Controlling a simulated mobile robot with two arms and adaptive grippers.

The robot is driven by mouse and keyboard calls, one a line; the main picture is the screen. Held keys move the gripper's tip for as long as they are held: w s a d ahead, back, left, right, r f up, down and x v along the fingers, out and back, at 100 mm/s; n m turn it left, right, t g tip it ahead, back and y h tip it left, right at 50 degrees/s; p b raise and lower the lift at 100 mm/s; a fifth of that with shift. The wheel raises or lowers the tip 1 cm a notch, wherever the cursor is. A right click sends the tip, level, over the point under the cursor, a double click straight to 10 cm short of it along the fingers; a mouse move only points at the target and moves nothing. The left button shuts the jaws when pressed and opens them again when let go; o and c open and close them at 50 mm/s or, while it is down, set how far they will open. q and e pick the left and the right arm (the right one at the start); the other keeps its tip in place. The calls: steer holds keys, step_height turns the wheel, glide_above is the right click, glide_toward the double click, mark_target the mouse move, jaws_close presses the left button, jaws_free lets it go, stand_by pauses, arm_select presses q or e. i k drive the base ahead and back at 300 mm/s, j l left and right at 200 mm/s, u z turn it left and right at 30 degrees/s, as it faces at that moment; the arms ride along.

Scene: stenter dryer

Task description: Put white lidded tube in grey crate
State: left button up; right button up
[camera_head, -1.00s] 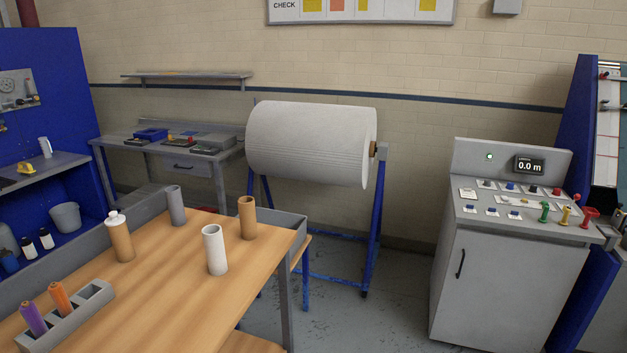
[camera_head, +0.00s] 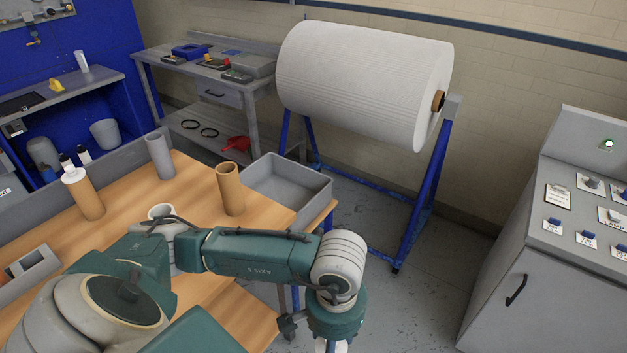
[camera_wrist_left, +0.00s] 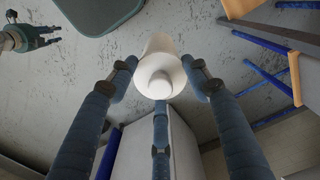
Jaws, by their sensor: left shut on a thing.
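In the left wrist view my left gripper (camera_wrist_left: 160,85) is shut on the white lidded tube (camera_wrist_left: 158,60), its round knobbed lid facing the camera. It is held above the floor. In the head view my left arm crosses the table front, and its hand runs out at the bottom edge, so the grip is not clear there. The grey crate (camera_head: 318,193) stands open at the table's far right corner; the visible inside looks empty. My right gripper (camera_wrist_left: 40,37) shows at the upper left of the left wrist view, fingers apart and empty.
A large white roll (camera_head: 365,80) stands behind the crate; a control cabinet (camera_head: 530,250) stands right.

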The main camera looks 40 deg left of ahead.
mark_target(280, 202)
steer(key=i+u, duration=0.3)
steer(key=i, duration=0.25)
steer(key=i+u, duration=0.25)
steer(key=i, duration=0.3)
steer(key=i+l+u, duration=0.3)
steer(key=i, duration=0.25)
steer(key=i+j+u, duration=0.1)
steer(key=i+u, duration=0.65)
steer(key=u, duration=0.15)
steer(key=i+l+u, duration=0.15)
steer(key=i+u, duration=0.25)
steer(key=i+l+u, duration=0.3)
steer(key=u, duration=0.15)
